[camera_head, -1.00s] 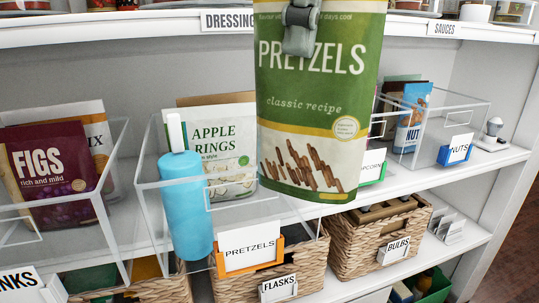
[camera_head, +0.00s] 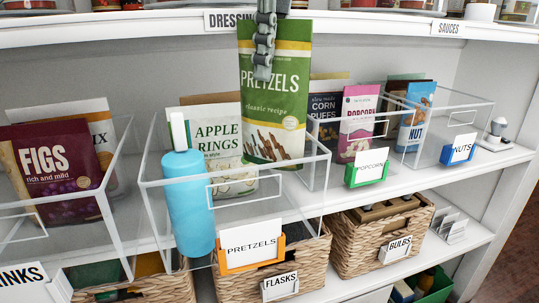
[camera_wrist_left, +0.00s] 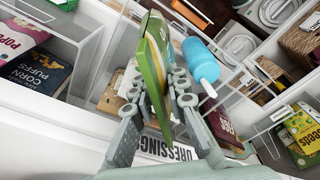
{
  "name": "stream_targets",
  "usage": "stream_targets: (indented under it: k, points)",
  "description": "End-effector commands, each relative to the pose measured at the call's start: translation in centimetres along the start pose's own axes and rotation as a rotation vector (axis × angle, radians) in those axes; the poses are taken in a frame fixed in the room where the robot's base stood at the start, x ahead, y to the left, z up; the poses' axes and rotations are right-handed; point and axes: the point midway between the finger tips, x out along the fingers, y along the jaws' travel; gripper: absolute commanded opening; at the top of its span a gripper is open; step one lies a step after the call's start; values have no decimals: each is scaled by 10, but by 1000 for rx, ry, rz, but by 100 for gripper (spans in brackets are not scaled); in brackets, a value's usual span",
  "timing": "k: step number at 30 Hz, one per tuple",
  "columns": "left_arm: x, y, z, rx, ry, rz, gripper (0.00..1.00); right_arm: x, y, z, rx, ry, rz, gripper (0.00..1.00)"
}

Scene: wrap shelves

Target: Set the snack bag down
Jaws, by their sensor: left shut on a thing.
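The green and white PRETZELS snack bag (camera_head: 275,92) hangs upright in my left gripper (camera_head: 264,50), whose fingers are shut on its upper part. In the left wrist view the bag (camera_wrist_left: 153,65) is seen nearly edge-on between the fingers (camera_wrist_left: 158,105). Its lower end is at the right part of the clear bin (camera_head: 305,168) labelled PRETZELS (camera_head: 250,244), beside the APPLE RINGS bag (camera_head: 217,135). Its bottom lies close to the line of the bin's front rim; I cannot tell whether it touches anything. My right gripper is not in view.
A blue bottle (camera_head: 187,205) stands at the bin's front left. A FIGS bag (camera_head: 52,168) is in the left bin. POPCORN (camera_head: 358,122) and NUT (camera_head: 415,115) bags stand in bins at right. The upper shelf edge (camera_head: 120,28) is close to my gripper.

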Motion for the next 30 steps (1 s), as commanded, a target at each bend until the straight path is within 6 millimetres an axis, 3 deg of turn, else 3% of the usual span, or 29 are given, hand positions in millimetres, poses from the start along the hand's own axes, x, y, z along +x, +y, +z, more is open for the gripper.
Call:
stream_targets:
  k: [1, 3, 9, 17, 24, 30]
  points:
    - [21, 0, 3, 5, -3, -5, 0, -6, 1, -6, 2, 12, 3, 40]
    - [39, 0, 5, 5, -4, -5, 0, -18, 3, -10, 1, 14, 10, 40]
    - [78, -1, 10, 2, -2, -2, 0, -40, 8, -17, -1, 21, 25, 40]
    - [96, 0, 12, -1, -1, 0, 0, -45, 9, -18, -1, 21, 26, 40]
    - [130, -1, 16, 0, -2, -1, 0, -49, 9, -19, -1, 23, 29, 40]
    - [134, -1, 17, -1, -2, 1, 0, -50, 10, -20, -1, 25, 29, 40]
